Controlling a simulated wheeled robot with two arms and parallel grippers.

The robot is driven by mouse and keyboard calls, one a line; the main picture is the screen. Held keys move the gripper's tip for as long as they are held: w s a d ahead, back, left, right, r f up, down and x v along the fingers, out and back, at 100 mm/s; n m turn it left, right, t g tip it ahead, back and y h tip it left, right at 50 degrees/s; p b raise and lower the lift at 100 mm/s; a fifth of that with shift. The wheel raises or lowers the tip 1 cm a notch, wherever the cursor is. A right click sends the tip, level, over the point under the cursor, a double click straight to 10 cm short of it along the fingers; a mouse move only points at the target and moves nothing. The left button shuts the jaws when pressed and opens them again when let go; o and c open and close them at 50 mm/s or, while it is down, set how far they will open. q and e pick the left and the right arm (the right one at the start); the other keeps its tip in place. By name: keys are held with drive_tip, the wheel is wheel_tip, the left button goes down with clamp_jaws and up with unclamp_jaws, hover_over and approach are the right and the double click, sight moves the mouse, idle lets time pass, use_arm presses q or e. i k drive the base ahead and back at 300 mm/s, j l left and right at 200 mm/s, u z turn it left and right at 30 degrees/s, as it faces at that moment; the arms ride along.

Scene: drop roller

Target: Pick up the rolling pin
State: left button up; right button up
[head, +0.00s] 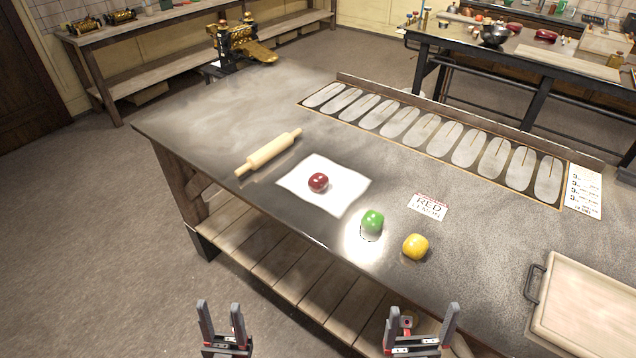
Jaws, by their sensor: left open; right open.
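A pale wooden rolling pin (269,153) lies on the dark metal table (212,111), near its left front edge. It lies at a slant, its near handle close to the edge. My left gripper (220,312) is open and empty at the bottom of the view, in front of the table and well short of the pin. My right gripper (421,317) is open and empty at the bottom, right of the left one, also apart from the pin.
A red ball (318,182) sits on a white sheet (341,198) right of the pin. A green ball (372,222), a yellow ball (415,246) and a label card (428,206) lie further right. A tray (590,310) is at the right; a mould strip (430,135) runs along the back.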

sight(258, 158)
drive_tip(key=i+j, duration=0.15)
drive_tip(key=j, duration=0.25)
drive_tip(key=i+j, duration=0.1)
drive_tip(key=j, duration=0.25)
drive_tip(key=i+j, duration=0.15)
drive_tip(key=j, duration=0.25)
drive_tip(key=i+j, duration=0.1)
drive_tip(key=j, duration=0.25)
drive_tip(key=i+j, duration=0.15)
drive_tip(key=j, duration=0.25)
drive_tip(key=i, duration=0.4)
drive_tip(key=j+z, duration=0.05)
